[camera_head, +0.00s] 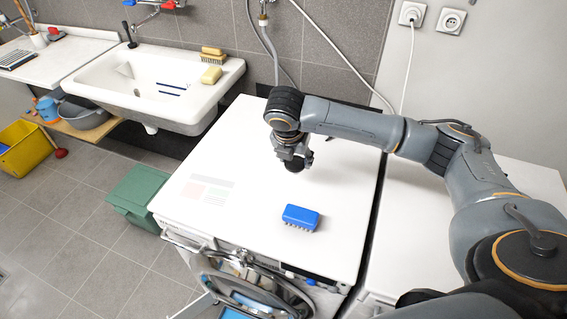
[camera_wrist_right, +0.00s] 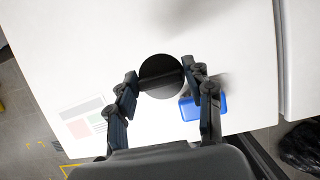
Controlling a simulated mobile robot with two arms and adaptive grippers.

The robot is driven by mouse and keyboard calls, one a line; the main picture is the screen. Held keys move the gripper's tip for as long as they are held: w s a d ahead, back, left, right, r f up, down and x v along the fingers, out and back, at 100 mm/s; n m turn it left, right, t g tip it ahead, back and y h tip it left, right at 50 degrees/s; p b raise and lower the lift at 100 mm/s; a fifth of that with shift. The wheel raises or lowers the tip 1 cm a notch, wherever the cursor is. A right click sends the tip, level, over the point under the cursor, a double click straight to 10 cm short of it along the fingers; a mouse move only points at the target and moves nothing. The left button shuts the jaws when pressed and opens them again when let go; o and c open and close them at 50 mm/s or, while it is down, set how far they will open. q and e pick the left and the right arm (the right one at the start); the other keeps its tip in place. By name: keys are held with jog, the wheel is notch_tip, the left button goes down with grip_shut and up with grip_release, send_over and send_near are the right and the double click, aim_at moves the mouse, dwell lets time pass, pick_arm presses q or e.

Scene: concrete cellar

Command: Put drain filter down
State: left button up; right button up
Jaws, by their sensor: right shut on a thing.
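The drain filter (camera_wrist_right: 161,72) is a round black disc between the fingertips of my right gripper (camera_wrist_right: 165,84) in the wrist view. In the head view, the same gripper (camera_head: 294,158) points down over the white top of the washing machine (camera_head: 250,140), with the dark filter (camera_head: 294,167) at its tips. My right gripper is shut on the filter. The filter is at or just above the white top; I cannot tell whether it touches. My left gripper is not in view.
A blue brush (camera_head: 301,217) lies on the top near its front edge, close to the filter. The machine's round door (camera_head: 235,290) hangs open below. A sink (camera_head: 150,82) with a brush and sponge stands behind left. The top's left part is clear.

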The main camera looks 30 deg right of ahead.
jog(key=w+f+p, duration=0.1)
jog(key=w+f, duration=0.5)
jog(key=shift+d+f, duration=0.1)
jog(key=shift+w+f, duration=0.15)
jog(key=shift+f, duration=1.6)
jog(key=o, duration=1.3)
jog(key=shift+c, duration=0.2)
jog(key=b+v, duration=0.1)
jog(key=v, duration=1.1)
